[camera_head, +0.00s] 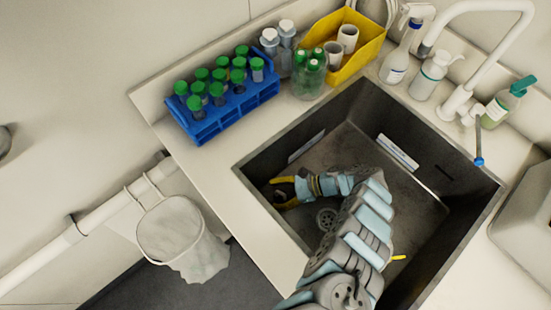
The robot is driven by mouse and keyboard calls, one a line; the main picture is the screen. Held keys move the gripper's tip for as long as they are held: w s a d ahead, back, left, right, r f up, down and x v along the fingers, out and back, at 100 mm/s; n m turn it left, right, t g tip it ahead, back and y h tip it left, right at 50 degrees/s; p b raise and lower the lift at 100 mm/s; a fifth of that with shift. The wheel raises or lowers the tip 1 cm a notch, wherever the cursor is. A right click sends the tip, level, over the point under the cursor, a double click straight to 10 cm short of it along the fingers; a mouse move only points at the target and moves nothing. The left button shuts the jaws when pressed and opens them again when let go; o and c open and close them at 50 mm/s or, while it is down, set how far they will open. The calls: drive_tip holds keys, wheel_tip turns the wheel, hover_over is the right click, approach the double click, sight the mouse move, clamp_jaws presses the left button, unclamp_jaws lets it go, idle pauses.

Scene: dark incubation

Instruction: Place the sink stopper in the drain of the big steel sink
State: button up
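The big steel sink (430,190) is set into the counter at the right, tilted in the picture. Its round drain (326,217) shows as a perforated disc on the sink floor, just left of my arm and uncovered in the part I see. My gripper (274,194) is low inside the sink near its left wall, up and left of the drain. Its yellow fingers point left and look spread apart. I cannot make out a stopper between them or elsewhere; my arm hides part of the sink.
A blue rack (240,106) of green-capped tubes, bottles and a yellow bin (352,60) stand behind the sink. A white faucet (490,62) reaches over its back edge. A small yellow thing (398,257) shows beside my arm. A lined waste bin (170,232) hangs left.

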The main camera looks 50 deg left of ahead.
drive_tip(key=shift+d+f, duration=0.3)
drive_tip(key=shift+d, duration=0.05)
drive_tip(key=shift+r+p, duration=0.3)
drive_tip(key=b+v, duration=0.2)
drive_tip(key=v, duration=0.4)
drive_tip(key=b+v, duration=0.2)
drive_tip(key=v, duration=0.4)
drive_tip(key=shift+w+d+r+b, duration=0.1)
drive_tip(key=shift+d+r+b, duration=0.15)
drive_tip(key=shift+r+b, duration=0.1)
drive_tip(key=shift+b+v, duration=1.05)
drive_tip(key=shift+b, duration=0.3)
drive_tip(key=shift+w+d+b, duration=0.1)
drive_tip(key=shift+w+b, duration=0.1)
drive_tip(key=shift+b, duration=0.35)
drive_tip(key=b, duration=0.1)
drive_tip(key=w+b, duration=0.1)
drive_tip(key=b, duration=0.1)
drive_tip(key=shift+d+r, duration=0.2)
drive_tip(key=shift+d, duration=0.1)
drive_tip(key=shift+w+d+r+b, duration=0.15)
drive_tip(key=shift+d+r+b, duration=0.05)
drive_tip(key=shift+b, duration=0.7)
drive_tip(key=shift+r, duration=0.1)
drive_tip(key=shift+w+r, duration=0.1)
drive_tip(key=c, duration=0.5)
